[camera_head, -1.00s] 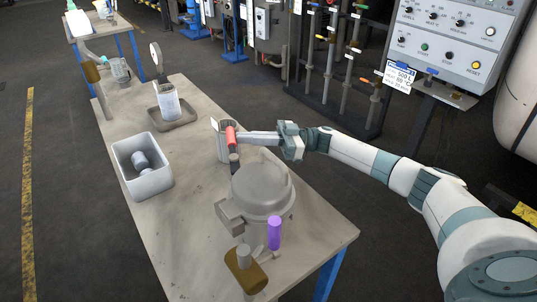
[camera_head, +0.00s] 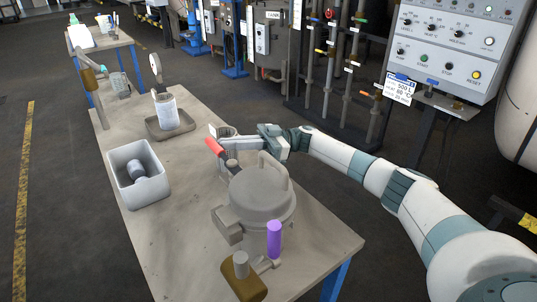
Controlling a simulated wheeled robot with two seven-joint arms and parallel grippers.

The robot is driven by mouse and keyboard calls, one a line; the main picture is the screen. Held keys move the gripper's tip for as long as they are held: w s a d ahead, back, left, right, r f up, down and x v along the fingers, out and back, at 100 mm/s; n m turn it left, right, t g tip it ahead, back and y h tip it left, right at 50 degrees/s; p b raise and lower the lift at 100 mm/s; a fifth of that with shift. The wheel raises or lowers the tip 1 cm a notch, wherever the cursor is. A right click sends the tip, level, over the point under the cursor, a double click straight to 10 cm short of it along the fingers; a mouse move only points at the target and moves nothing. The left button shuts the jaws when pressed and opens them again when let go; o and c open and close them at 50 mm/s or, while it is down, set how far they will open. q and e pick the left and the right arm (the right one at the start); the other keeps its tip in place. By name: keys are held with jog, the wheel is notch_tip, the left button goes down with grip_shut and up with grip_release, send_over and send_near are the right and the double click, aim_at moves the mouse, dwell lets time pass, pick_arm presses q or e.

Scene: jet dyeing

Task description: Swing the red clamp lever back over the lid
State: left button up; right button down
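The grey vessel with its domed lid (camera_head: 258,192) stands on the near part of the table. An arched handle shows on the lid's far right side. The red clamp lever (camera_head: 214,147) sticks up at the vessel's far left side, tilted up and to the left, away from the lid. Its grey pivot end is near the lid's rim. My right gripper (camera_head: 228,144) reaches in from the right, with its fingertips at the lever, just behind the lid. Whether the fingers are closed on the lever or only against it cannot be told. My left gripper is out of view.
A purple-handled part (camera_head: 274,239) and a brown cylinder (camera_head: 246,281) are at the vessel's near side. A grey bin (camera_head: 154,188) stands on the left.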

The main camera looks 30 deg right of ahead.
dwell(0.6)
